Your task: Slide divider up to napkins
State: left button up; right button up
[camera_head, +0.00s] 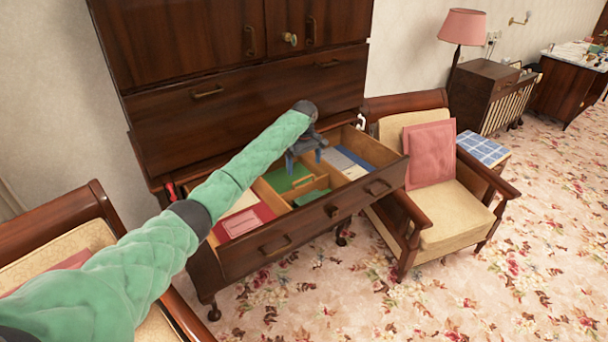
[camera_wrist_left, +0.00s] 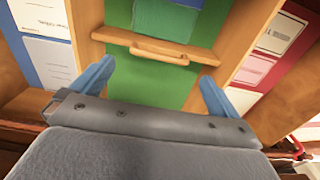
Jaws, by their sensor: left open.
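The pulled-out drawer (camera_head: 270,252) has a middle compartment with a green lining (camera_head: 282,176). A wooden divider (camera_head: 303,182) with a raised grip crosses this compartment; it also shows in the left wrist view (camera_wrist_left: 190,54). A green folded stack, apparently the napkins (camera_head: 312,197), lies on the drawer-front side of the divider, partly hidden. It shows in the left wrist view (camera_wrist_left: 168,18) beyond the divider, with a strip of lining between them. My left gripper (camera_head: 305,159) is open above the compartment, behind the divider, its fingers apart and not touching it. My right gripper is not in view.
Fixed wooden walls flank the compartment. Red and white items (camera_head: 245,220) lie in the left compartment, blue and white ones (camera_head: 350,162) in the right. The tall cabinet (camera_head: 230,100) rises behind. An armchair (camera_head: 440,190) stands close on the right, another (camera_head: 75,235) on the left.

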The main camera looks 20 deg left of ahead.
pick_arm(q)
jog(key=shift+r+b, duration=0.35)
jog(key=shift+r, duration=1)
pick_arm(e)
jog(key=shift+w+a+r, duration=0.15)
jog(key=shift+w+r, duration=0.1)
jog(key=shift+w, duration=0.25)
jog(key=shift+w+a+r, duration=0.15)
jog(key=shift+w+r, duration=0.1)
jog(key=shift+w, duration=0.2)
